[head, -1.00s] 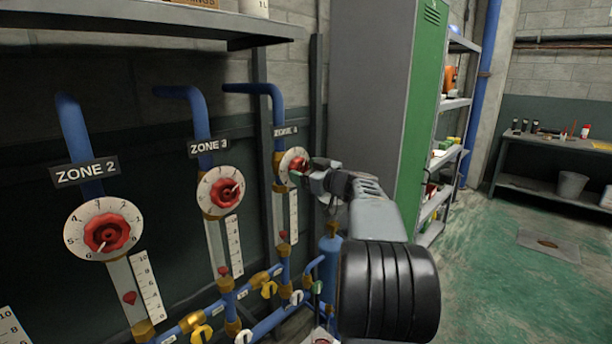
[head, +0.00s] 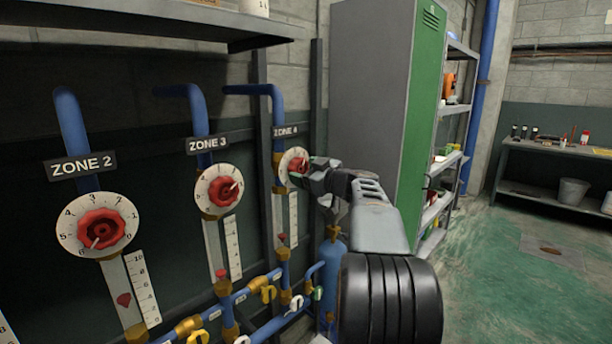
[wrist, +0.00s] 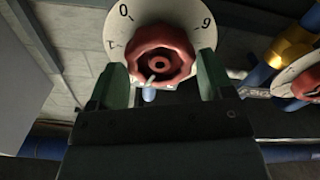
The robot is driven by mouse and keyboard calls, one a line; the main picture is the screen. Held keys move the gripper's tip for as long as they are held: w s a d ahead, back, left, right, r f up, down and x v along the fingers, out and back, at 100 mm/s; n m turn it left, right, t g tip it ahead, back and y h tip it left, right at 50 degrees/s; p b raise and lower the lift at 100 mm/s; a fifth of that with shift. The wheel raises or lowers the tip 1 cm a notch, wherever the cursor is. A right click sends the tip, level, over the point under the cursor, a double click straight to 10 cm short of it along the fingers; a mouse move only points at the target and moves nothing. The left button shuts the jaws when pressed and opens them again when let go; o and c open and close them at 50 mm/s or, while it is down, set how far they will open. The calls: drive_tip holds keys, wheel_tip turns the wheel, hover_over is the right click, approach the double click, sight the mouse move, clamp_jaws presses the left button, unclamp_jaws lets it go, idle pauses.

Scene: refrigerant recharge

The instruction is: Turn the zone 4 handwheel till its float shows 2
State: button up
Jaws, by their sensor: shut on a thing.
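The zone 4 handwheel (head: 297,168) is a red lobed knob on a white dial under the ZONE 4 sign (head: 285,131). My gripper (head: 307,170) is at it, partly covering it in the head view. In the wrist view the red wheel (wrist: 160,52) lies between the two green fingers of my gripper (wrist: 162,82), shut on it. The digits 0 and 6 show on the dial (wrist: 172,9). The zone 4 float (head: 281,238) looks like a small red piece low in the tube beside a white scale (head: 293,218); its reading is too small to tell.
The zone 3 handwheel (head: 221,191) and zone 2 handwheel (head: 101,230) are to the left. Blue pipes with valves run below. A blue cylinder (head: 333,262) stands beneath my arm. A green-doored locker (head: 424,110) is close on the right. Open floor lies farther right.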

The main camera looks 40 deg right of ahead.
drive_tip(key=shift+f+n+b, duration=0.1)
drive_tip(key=shift+n+b, duration=0.2)
drive_tip(key=shift+b, duration=0.4)
drive_tip(key=o, duration=0.9)
drive_tip(key=shift+s+d+f+b, duration=0.1)
drive_tip(key=shift+s+d+b, duration=0.05)
drive_tip(key=shift+s+b, duration=0.4)
drive_tip(key=shift+s+d+r+b, duration=0.1)
drive_tip(key=shift+s+d+b, duration=0.05)
drive_tip(key=shift+s+b, duration=0.7)
drive_tip(key=shift+s+d+r+b, duration=0.15)
drive_tip(key=shift+s+b, duration=0.45)
drive_tip(key=shift+s, duration=0.5)
drive_tip(key=shift+s+d+f+b, duration=0.1)
drive_tip(key=shift+s+d+b, duration=0.05)
drive_tip(key=shift+s+b, duration=0.7)
drive_tip(key=shift+s, duration=0.1)
